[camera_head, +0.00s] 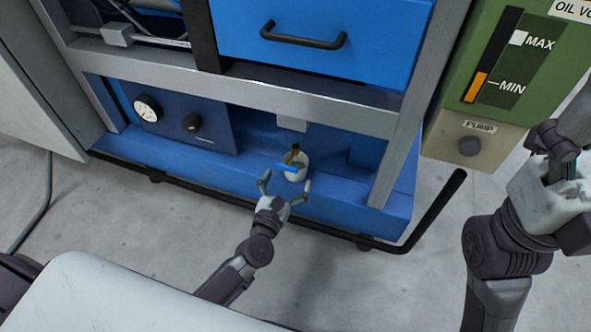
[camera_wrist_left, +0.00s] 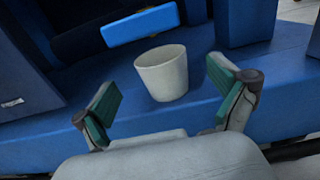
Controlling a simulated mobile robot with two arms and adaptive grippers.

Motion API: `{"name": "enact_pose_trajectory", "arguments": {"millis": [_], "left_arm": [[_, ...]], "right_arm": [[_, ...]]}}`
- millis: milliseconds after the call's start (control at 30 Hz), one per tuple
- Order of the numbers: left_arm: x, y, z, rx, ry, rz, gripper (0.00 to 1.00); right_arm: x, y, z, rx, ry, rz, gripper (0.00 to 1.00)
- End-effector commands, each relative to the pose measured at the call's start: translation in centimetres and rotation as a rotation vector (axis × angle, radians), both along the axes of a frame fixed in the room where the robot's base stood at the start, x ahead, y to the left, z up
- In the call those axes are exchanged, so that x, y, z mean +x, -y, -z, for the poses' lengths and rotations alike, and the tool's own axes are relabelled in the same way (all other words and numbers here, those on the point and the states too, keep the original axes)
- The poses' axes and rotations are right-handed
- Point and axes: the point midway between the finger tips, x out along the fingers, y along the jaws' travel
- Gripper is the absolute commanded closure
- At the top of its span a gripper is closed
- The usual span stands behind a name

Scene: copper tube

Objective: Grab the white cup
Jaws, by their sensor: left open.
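The white cup (camera_head: 300,173) stands upright on the blue lower shelf of the machine, under a pipe outlet with a blue handle (camera_head: 287,168). In the left wrist view the cup (camera_wrist_left: 162,75) looks empty inside at its visible rim. My left gripper (camera_head: 285,182) is open and empty, just in front of the cup. In the left wrist view its green-padded fingers (camera_wrist_left: 162,88) stand to either side of the cup, apart from it. My right gripper (camera_head: 549,150) is at the right edge, far from the cup; its fingers are unclear.
The blue handle (camera_wrist_left: 141,25) hangs close above and behind the cup. A grey frame beam (camera_head: 260,97) crosses above the shelf (camera_head: 170,157). A dark rail (camera_head: 345,237) runs along the front. A green oil tank (camera_head: 520,75) stands at right.

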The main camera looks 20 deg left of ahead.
Motion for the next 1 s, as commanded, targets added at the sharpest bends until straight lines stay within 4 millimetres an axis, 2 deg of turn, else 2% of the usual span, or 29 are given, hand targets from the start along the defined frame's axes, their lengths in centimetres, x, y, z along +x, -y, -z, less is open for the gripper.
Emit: {"name": "enact_pose_trajectory", "arguments": {"millis": [233, 500, 800, 867, 1000], "left_arm": [[2.0, 0.1, 0.1, -0.001, 0.001, 0.000, 0.03], [5.8, 0.2, 0.2, -0.001, 0.000, 0.000, 0.03], [6.3, 0.2, 0.1, 0.001, -0.001, 0.001, 0.03], [6.3, 0.2, 0.1, 0.001, 0.000, 0.001, 0.11], [6.3, 0.2, 0.1, 0.001, 0.000, 0.001, 0.35]], "right_arm": [[-0.1, 0.0, 0.0, -0.002, 0.010, 0.001, 0.17], [-0.3, -0.2, -0.4, -0.006, 0.038, 0.004, 0.17], [-0.7, -0.1, -1.0, -0.002, 0.058, 0.003, 0.17], [-0.7, -0.1, -1.0, -0.002, 0.058, 0.003, 0.17], [-0.7, -0.1, -1.0, -0.001, 0.057, 0.003, 0.17]]}}
